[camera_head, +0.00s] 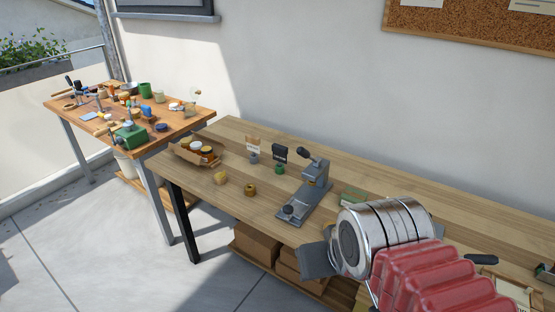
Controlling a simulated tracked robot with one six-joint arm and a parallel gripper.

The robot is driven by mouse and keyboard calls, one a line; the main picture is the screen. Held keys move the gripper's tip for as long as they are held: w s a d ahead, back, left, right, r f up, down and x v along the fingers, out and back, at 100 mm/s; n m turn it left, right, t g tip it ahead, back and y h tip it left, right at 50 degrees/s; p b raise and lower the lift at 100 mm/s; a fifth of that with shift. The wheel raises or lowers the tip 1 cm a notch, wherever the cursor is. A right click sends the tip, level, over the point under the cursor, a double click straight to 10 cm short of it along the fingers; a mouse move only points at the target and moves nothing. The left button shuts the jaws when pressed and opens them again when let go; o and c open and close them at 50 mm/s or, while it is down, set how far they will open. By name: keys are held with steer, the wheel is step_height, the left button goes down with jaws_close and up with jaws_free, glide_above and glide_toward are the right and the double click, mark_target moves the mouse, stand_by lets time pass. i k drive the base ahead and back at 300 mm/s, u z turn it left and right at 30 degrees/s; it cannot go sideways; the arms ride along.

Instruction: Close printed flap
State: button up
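A grey fixture stands on the wooden bench with an upright block (318,172), a dark lever at its top and a flat base plate (293,212) reaching toward the front edge. A small dark round part (288,210) sits on the plate. I cannot make out which part is the printed flap, or whether it is open. My gripper (319,262) shows as a dark grey piece at the end of my arm, at lower right, in front of the fixture and apart from it in the picture. Its fingertips cannot be told apart, and nothing is visibly held.
Cardboard boxes (257,244) sit below. A cluttered second table (190,122) stands left.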

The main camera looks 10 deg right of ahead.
mark_target(193, 157)
steer(key=u, duration=1)
steer(key=i, duration=2.2)
steer(key=u, duration=0.15)
